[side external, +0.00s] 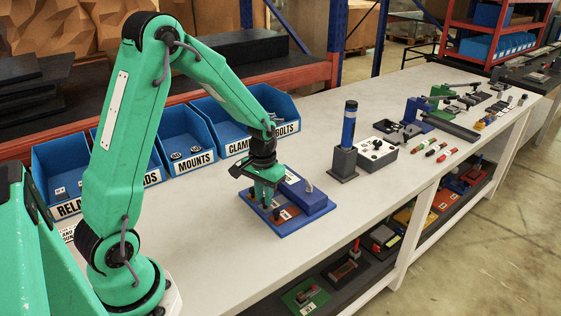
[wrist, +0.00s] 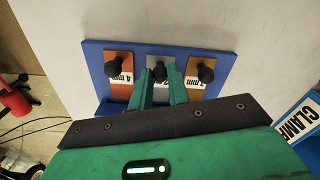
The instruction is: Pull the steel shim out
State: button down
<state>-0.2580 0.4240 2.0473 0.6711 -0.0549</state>
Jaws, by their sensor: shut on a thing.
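The steel shim (wrist: 169,62) is the grey plate in the middle of a blue holder (wrist: 90,62), seen in the wrist view. It has a black knob (wrist: 162,71) and a white label partly hidden by my fingers. My gripper (wrist: 161,80) has its two green fingers on either side of this knob, shut on it. The shim still lies between its two neighbours in the holder. In the side view my gripper (side external: 266,203) reaches down over the blue holder (side external: 304,222), and it hides much of the shims there.
A copper-brown shim (wrist: 119,62) marked 4 mm lies left of the steel one, and an orange-brown shim (wrist: 205,59) lies right. Both have black knobs close to my fingers. Blue bins (side external: 190,145) stand behind. A blue-topped post (side external: 348,135) stands right; bench between is clear.

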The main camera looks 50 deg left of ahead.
jog(key=shift+s, duration=0.45)
jog(key=c, duration=1.3)
grip_release()
jog(key=shift+c, duration=0.2)
jog(key=shift+w+r, duration=0.1)
notch_tip(320, 180, up, 8)
jog(key=shift+f, duration=0.2)
jog(key=shift+r, duration=0.1)
